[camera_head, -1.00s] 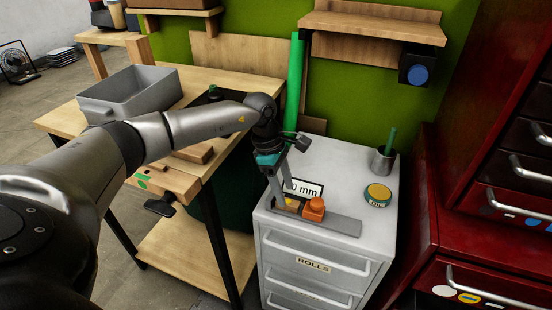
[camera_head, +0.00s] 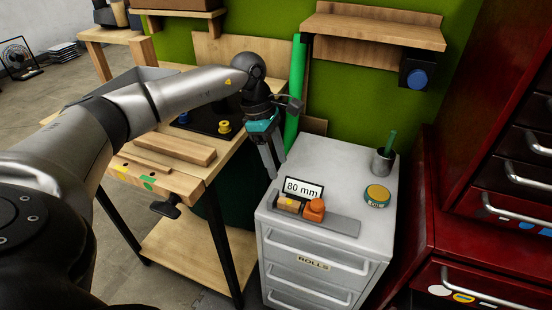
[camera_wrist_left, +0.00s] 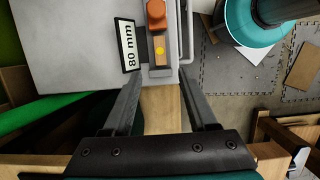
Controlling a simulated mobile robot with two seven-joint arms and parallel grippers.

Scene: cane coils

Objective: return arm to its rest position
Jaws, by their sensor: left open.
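My left arm reaches in from the left in the head view. Its gripper (camera_head: 271,163) hangs pointing down in the gap between the wooden workbench (camera_head: 196,185) and the grey drawer cabinet (camera_head: 340,166). The left wrist view shows the two fingers (camera_wrist_left: 160,98) apart with nothing between them. The cabinet top holds an "80 mm" sign (camera_head: 303,188), a small wooden block (camera_head: 289,204), an orange piece (camera_head: 314,209) and a flat grey strip (camera_head: 340,225). The gripper is apart from all of these. My right gripper is not in view.
A yellow-topped tin (camera_head: 377,195) and a metal cup (camera_head: 382,161) stand on the cabinet. A green post (camera_head: 295,95) rises just behind the gripper. A wall shelf (camera_head: 375,30) and red tool cabinets (camera_head: 480,150) are at right. A grey bin (camera_head: 135,76) is partly hidden by my arm.

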